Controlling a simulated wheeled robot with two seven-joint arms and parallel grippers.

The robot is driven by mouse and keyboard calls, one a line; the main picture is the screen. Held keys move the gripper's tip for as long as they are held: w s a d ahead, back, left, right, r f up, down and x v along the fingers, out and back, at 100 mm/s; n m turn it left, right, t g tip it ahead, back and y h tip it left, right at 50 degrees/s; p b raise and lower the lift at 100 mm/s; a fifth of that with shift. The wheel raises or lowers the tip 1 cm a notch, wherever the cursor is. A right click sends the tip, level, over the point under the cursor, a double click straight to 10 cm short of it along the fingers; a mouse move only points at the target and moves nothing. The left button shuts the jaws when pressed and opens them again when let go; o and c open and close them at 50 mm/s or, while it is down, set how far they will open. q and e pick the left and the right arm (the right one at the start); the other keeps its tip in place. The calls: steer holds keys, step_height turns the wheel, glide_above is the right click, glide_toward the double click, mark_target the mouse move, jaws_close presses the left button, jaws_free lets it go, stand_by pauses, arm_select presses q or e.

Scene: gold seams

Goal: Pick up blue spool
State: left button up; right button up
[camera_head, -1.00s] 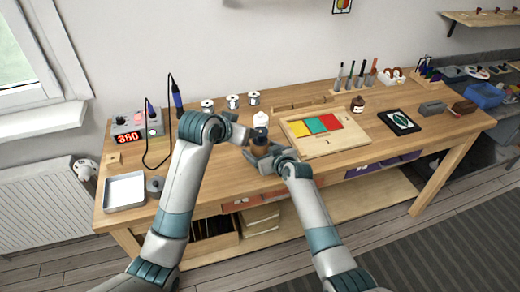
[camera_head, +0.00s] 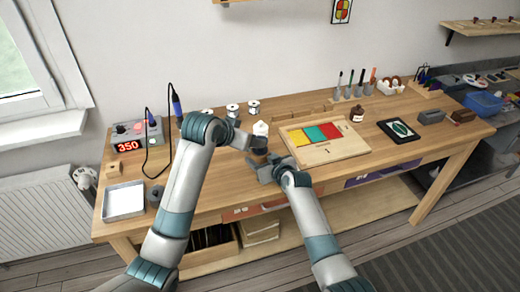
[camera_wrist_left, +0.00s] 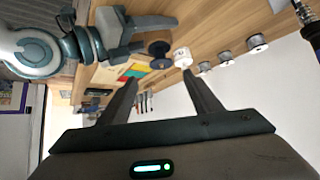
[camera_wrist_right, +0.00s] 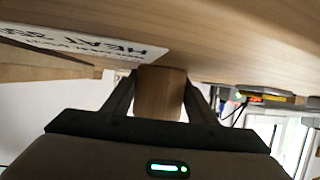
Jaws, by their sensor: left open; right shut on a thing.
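Three small spools stand in a row at the back of the bench: a left one (camera_head: 207,112), a middle one (camera_head: 232,110) and a right one (camera_head: 253,106). They look silvery white; no blue can be made out clearly. In the left wrist view they show at right (camera_wrist_left: 257,42). My left gripper (camera_wrist_left: 165,88) is open and empty, in front of the row. My right gripper (camera_head: 266,166) is shut on a brown cylinder (camera_wrist_right: 160,95). A dark, bluish round piece (camera_wrist_left: 158,48) shows at that gripper in the left wrist view; whether it belongs to the cylinder is unclear.
A white bottle (camera_head: 260,129) stands just behind the grippers. A wooden board with coloured panels (camera_head: 330,152) lies to the right. The soldering station (camera_head: 130,135), its cable and a metal tray (camera_head: 124,200) are at left.

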arm_select(q)
steer(key=shift+w+r+m+g+y, duration=0.4)
steer(key=shift+w+r+m+g, duration=0.35)
steer(key=shift+w+g, duration=0.4)
steer(key=shift+w+r+m+g+y, duration=0.4)
steer(key=shift+w+r+m+g, duration=0.35)
steer(key=shift+g, duration=0.7)
steer(key=shift+w, duration=0.1)
steer(key=shift+x, duration=3.4)
steer(key=shift+d+x, duration=0.15)
steer(key=shift+x, duration=1.15)
steer(key=shift+d+x, duration=0.1)
steer(key=shift+x, duration=1.2)
steer(key=shift+r, duration=0.1)
